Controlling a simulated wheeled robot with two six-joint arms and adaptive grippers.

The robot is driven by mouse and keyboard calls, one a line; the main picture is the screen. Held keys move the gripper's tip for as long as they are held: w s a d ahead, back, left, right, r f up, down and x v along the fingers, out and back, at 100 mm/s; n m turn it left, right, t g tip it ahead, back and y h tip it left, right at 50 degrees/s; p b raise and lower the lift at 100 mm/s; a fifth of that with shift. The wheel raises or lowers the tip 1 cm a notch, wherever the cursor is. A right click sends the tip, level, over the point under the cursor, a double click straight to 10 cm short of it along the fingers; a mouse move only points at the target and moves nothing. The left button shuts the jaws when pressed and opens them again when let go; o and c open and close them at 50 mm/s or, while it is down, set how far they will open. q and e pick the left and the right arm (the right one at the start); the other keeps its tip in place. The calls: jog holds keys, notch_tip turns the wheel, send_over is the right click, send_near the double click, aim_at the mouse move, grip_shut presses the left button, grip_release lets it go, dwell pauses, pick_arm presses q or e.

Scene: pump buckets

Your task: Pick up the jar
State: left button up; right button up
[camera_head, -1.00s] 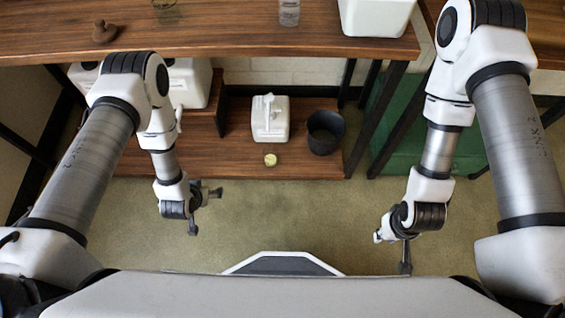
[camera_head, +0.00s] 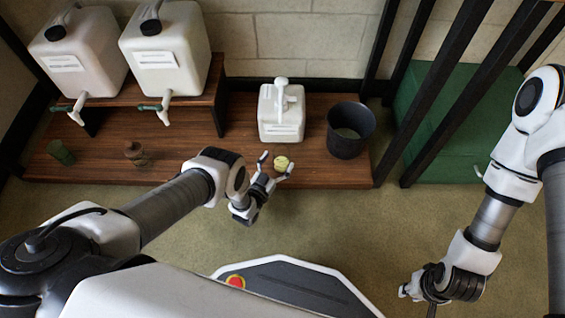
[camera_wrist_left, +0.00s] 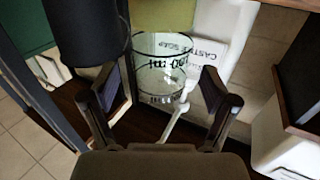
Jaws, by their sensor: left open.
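A small glass jar with a yellow-green lid (camera_head: 281,163) stands on the low wooden shelf, in front of the white pump bucket. In the left wrist view, the clear jar (camera_wrist_left: 160,72) with dark lettering is upright between my fingers, its lid at the top edge. My left gripper (camera_head: 276,167) is open, with its two fingertips on either side of the jar. It also shows in the left wrist view (camera_wrist_left: 155,88), with no clear contact with the jar. My right gripper (camera_head: 420,298) hangs low at the right, away from the jar, and its finger opening is unclear.
The white pump bucket (camera_head: 282,120) and a dark open bin (camera_head: 350,132) stand behind the jar. Two white canisters (camera_head: 167,55) with taps stand on a raised shelf (camera_head: 205,95). A green container (camera_head: 60,152) and a brown object (camera_head: 136,153) are at left. Dark posts rise at right.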

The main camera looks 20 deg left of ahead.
pick_arm(q)
jog(key=w, duration=0.1)
jog(key=w+b, duration=0.1)
jog(key=shift+w+d+f, duration=0.1)
jog(key=shift+w+d, duration=0.2)
jog(key=shift+w, duration=0.1)
grip_shut()
pick_arm(e)
jog(key=shift+f, duration=0.75)
pick_arm(q)
jog(key=shift+r, duration=0.2)
